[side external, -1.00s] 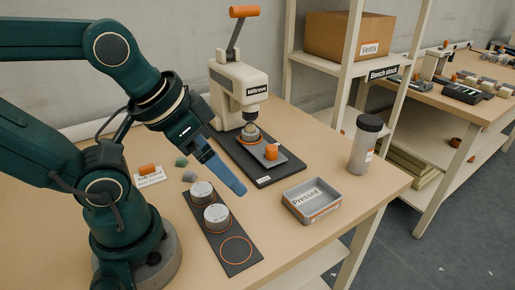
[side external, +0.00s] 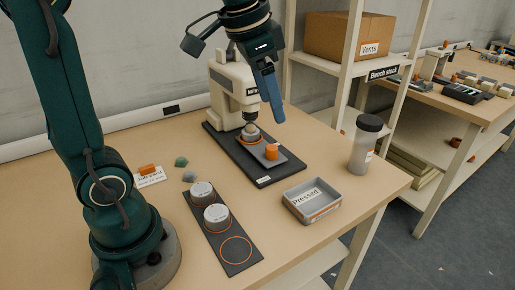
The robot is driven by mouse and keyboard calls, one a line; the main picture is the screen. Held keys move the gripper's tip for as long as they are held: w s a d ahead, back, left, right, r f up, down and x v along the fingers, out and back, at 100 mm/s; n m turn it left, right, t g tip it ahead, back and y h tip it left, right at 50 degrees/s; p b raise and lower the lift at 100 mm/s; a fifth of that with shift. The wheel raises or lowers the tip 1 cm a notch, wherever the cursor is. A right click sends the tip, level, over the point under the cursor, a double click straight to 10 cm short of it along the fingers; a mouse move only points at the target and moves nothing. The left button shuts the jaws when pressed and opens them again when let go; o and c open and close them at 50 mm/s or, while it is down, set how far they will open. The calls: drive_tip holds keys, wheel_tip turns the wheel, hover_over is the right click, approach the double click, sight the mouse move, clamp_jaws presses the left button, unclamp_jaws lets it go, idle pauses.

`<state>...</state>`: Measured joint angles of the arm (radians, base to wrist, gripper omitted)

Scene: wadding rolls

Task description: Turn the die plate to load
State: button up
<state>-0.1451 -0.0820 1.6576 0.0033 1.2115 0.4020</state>
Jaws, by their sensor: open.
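The die plate (side external: 269,155) is a grey plate on the dark base (side external: 280,175) of the white press (side external: 223,82). An orange knob (side external: 272,151) stands on its front right part. A round grey piece (side external: 250,132) with an orange ring around its foot sits at the back of the plate, under the press head. My gripper (side external: 273,112) hangs above and behind the orange knob, in front of the press, with its blue fingers pointing down. It is open and empty, apart from the knob. My arm hides the top of the press and its lever.
Two grey-white tins (side external: 216,217) stand on a dark strip (side external: 236,262) whose front ringed spot is empty. A "Pressed" tray (side external: 312,208) and a capped bottle (side external: 365,144) are to the right. Small grey-green lumps (side external: 181,162) and a labelled card (side external: 150,178) lie left.

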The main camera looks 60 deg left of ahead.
drive_tip(key=w+a+f+g, duration=0.2)
drive_tip(key=w+a+f, duration=0.4)
drive_tip(key=w, duration=0.1)
drive_tip(key=n+g, duration=0.1)
drive_tip(key=g, duration=0.1)
hover_over(272, 147)
drive_tip(key=shift+h, duration=0.3)
wheel_tip(272, 147, down, 8)
drive_tip(key=shift+f, duration=2.55)
clamp_jaws()
drive_tip(key=shift+r, duration=0.1)
